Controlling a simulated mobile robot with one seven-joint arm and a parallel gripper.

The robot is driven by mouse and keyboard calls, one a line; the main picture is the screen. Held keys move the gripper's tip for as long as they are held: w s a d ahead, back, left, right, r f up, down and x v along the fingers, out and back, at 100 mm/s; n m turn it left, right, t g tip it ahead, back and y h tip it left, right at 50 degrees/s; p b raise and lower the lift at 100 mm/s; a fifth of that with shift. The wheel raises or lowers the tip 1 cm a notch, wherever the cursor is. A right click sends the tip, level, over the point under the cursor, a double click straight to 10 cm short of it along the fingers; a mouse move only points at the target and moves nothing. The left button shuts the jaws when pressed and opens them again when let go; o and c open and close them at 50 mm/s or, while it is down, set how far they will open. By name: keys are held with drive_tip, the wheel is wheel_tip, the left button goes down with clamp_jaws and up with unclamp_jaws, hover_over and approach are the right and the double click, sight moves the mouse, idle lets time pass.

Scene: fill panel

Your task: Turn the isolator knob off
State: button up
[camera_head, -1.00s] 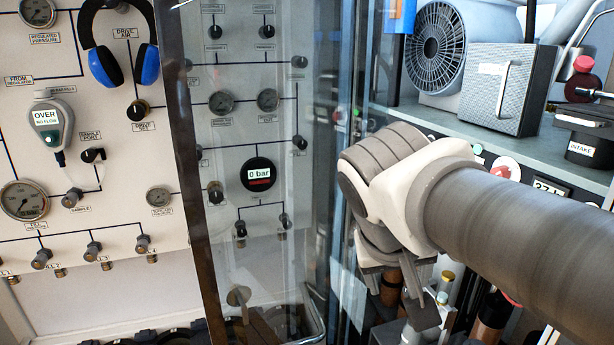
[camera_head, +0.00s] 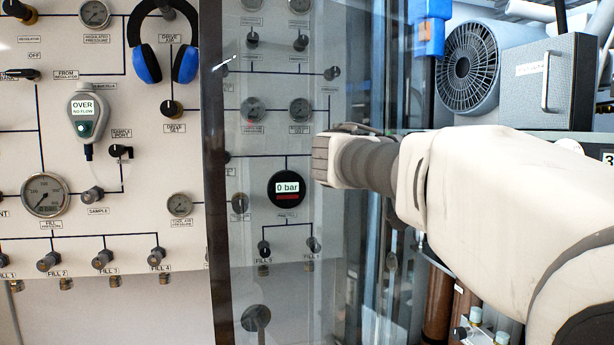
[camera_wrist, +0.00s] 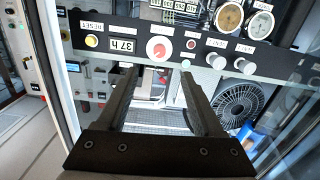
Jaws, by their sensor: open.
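A black lever knob (camera_head: 20,74) sits on the white panel at the far left in the head view, under a small OFF label. In the head view the fingers are hidden behind my wrist, right of the 0 bar gauge (camera_head: 286,188) and far right of the lever knob.
A clear pane with a dark upright edge (camera_head: 215,200) stands between the panel's left part and my arm. Blue headphones (camera_head: 148,64) hang on the panel. A fan (camera_head: 468,66) stands right. The wrist view shows a red knob (camera_wrist: 160,49) beyond the fingers.

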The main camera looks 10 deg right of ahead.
drive_tip(key=w+d+m, duration=0.1)
drive_tip(key=w+d, duration=0.1)
drive_tip(key=d, duration=1.5)
drive_tip(key=shift+d+r+h, duration=0.15)
drive_tip(key=shift+r+h, duration=0.05)
drive_tip(key=shift+h, duration=0.1)
clamp_jaws()
